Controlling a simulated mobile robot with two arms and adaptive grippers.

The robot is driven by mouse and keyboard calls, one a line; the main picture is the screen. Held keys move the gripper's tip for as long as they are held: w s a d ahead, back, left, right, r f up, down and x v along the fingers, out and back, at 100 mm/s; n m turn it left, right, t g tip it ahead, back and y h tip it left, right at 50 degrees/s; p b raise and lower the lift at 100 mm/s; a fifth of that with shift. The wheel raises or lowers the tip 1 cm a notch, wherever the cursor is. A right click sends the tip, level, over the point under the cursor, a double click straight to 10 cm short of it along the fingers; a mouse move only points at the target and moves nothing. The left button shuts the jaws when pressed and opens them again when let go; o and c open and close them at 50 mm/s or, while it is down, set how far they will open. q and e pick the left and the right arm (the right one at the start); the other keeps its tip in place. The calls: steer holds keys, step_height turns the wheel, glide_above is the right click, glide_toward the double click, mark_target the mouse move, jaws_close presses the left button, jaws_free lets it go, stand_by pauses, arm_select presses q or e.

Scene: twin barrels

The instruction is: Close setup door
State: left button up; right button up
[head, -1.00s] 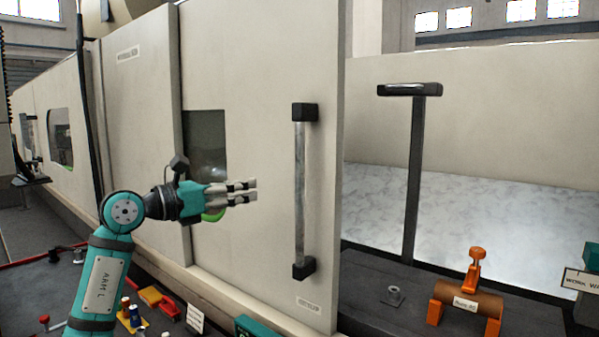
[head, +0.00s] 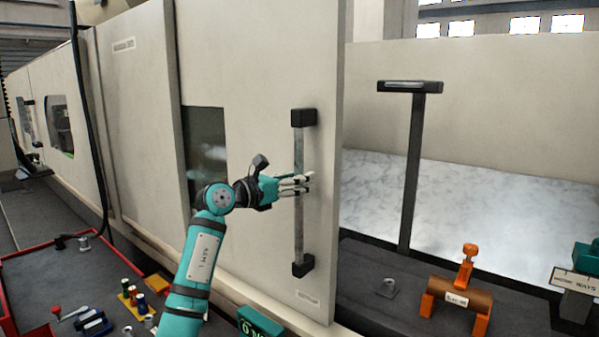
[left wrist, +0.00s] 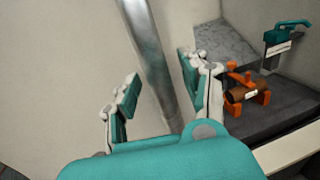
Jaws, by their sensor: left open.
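The setup door (head: 262,60) is a large cream sliding panel, and the bay to its right stands open. Its handle (head: 299,228) is a vertical grey bar between two black mounts near the door's right edge. My left gripper (head: 308,182) is open at the middle of the bar in the head view. In the left wrist view the bar (left wrist: 150,50) passes between the spread fingers of my left gripper (left wrist: 160,90). I cannot tell whether a finger touches it. My right gripper is not in view.
Right of the door, a dark bench (head: 390,310) carries an orange clamp stand with a brown cylinder (head: 462,296). A black T-shaped post (head: 412,170) stands there. A red-edged tray (head: 30,270) with small tools lies at the lower left.

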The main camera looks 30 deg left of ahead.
arm_select(q)
steer(key=shift+w+d, duration=0.1)
steer(key=shift+w, duration=0.3)
steer(key=shift+c, duration=0.4)
jaws_close()
steer(key=shift+w+d+f, duration=0.1)
steer(key=shift+w+f, duration=0.05)
steer(key=shift+w, duration=0.1)
steer(key=shift+w+f, duration=0.1)
steer(key=shift+f, duration=0.05)
